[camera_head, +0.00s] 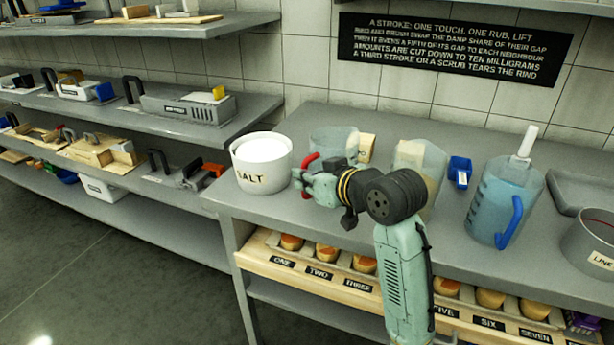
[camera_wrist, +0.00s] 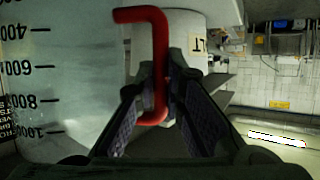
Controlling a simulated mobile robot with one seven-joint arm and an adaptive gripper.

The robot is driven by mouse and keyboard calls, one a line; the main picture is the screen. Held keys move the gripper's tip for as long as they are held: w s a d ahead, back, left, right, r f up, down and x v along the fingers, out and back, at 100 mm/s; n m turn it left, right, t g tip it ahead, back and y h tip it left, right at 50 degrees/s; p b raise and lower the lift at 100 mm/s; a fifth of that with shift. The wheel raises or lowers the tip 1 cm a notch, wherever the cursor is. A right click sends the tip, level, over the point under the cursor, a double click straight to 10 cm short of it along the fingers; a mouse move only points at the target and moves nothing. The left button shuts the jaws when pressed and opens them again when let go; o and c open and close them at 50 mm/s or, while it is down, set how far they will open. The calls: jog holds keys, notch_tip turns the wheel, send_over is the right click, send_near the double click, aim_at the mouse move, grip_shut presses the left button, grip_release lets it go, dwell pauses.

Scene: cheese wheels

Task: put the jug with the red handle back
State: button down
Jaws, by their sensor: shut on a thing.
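The clear jug (camera_head: 334,138) with the red handle is at the back of the grey worktop, beside the SALT tub, partly hidden behind my gripper. Its red handle (camera_head: 309,160) shows on its left side. My gripper (camera_head: 306,182) is shut on this handle. In the wrist view the red handle (camera_wrist: 157,50) runs down between my two fingers, and the graduated wall of the jug (camera_wrist: 70,85) fills the left. I cannot tell whether the jug's base touches the worktop.
The white SALT tub (camera_head: 262,163) stands close on the left. On the right are a cloudy jug (camera_head: 425,158), a blue-handled jug (camera_head: 503,195) and a LINE-labelled pot (camera_head: 592,240). Grey shelves (camera_head: 130,100) with tools are at left. Several cheese wheels sit below.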

jog(key=c, duration=2.1)
grip_release()
jog(key=shift+f, duration=0.15)
jog(key=shift+c, duration=0.2)
jog(key=o, duration=0.5)
jog(key=shift+c, duration=0.2)
jog(key=shift+r, duration=0.3)
jog(key=b+v, duration=0.2)
jog(key=v, duration=1)
jog(key=shift+b, duration=0.4)
